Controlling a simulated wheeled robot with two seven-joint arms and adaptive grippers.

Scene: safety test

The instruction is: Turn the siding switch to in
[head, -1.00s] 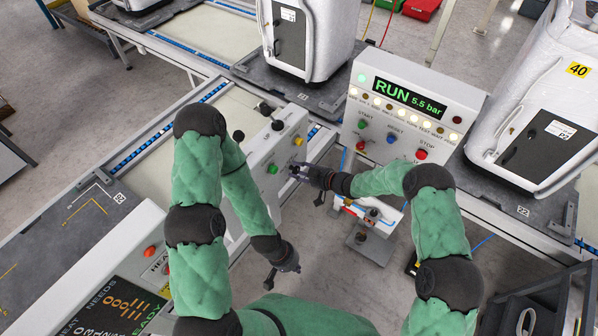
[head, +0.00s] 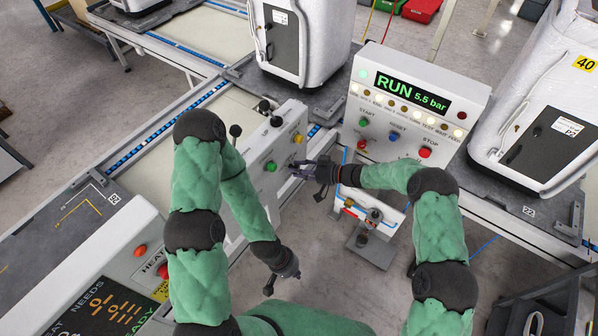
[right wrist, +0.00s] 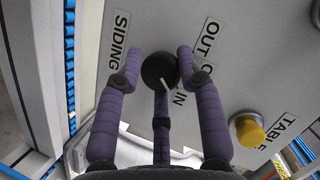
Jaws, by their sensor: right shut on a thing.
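The siding switch is a round black knob (right wrist: 159,70) with a white pointer line, on a pale panel (right wrist: 240,85). In the right wrist view it sits between the SIDING label (right wrist: 115,45) and the OUT and IN labels. Its pointer slants down and right, toward the IN label (right wrist: 182,100). My right gripper (right wrist: 160,62) is shut on the knob, with a finger on each side. In the head view my right gripper (head: 298,168) is at the panel face, which partly hides the knob. My left gripper (head: 283,283) hangs low, empty, its fingers apart.
A yellow button (right wrist: 248,131) is beside the switch, near the TABLE label. A green button (head: 271,167) is also on this panel. A console (head: 425,85) reading RUN 5.5 bar stands to the right. A heat panel (head: 110,285) is at lower left.

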